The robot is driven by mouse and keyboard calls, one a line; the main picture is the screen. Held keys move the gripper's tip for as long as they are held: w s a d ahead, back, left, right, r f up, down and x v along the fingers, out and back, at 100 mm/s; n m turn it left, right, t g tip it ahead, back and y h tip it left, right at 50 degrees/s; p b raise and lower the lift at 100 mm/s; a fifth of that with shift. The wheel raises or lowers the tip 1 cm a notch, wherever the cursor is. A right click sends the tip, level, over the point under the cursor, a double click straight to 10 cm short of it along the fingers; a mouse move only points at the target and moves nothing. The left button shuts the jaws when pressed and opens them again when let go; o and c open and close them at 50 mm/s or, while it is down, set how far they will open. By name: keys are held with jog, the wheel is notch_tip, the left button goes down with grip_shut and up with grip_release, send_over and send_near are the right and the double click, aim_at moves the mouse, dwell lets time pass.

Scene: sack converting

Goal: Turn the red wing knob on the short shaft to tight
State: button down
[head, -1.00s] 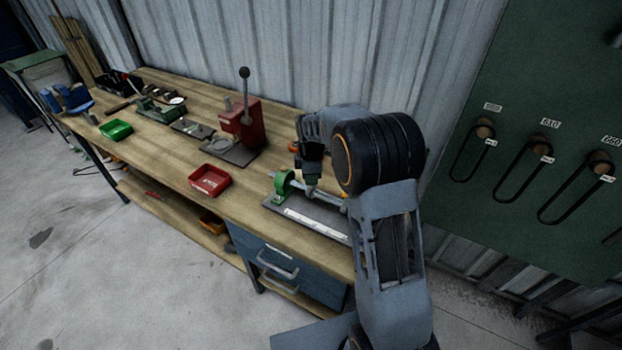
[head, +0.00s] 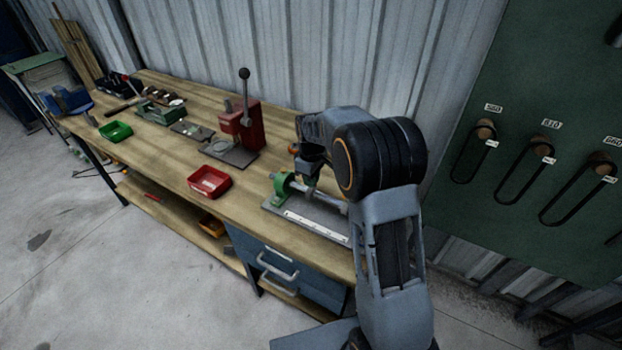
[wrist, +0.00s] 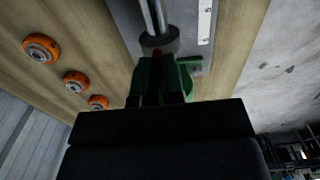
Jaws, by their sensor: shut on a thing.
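The green bracket (head: 283,186) stands on a grey base plate (head: 272,205) on the bench, with the metal shaft (head: 330,196) running right from it. In the wrist view the green bracket (wrist: 170,76) is right in front of my gripper, and the shaft (wrist: 153,14) with a grey collar (wrist: 159,42) lies beyond. My gripper (head: 305,178) is at the bracket, over the shaft's left end. In the wrist view my gripper (wrist: 167,98) is shut on the knob, its grip largely hidden.
A white scale strip (head: 312,224) lies along the plate's front. A red bin (head: 209,181) and a red lever press (head: 240,130) stand left on the bench. Several orange discs (wrist: 75,82) lie beside the bracket. The bench between red bin and plate is clear.

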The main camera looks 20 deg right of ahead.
dwell(0.4)
jog(key=c, duration=1.2)
grip_release()
notch_tip(320, 180, up, 14)
jog(key=shift+f+b, duration=0.1)
jog(key=shift+b, duration=0.3)
jog(key=shift+s+a+f+m+t, duration=0.1)
jog(key=shift+s+f+m+t, duration=1)
jog(key=shift+s, duration=2.85)
jog(key=shift+s+d+f+m+t, duration=0.25)
jog(key=shift+s+m, duration=1.65)
jog(key=shift+s, duration=2.1)
jog(key=shift+s+a+f+m+t, duration=0.25)
jog(key=shift+s+f+m+t, duration=0.85)
jog(key=shift+s, duration=2.85)
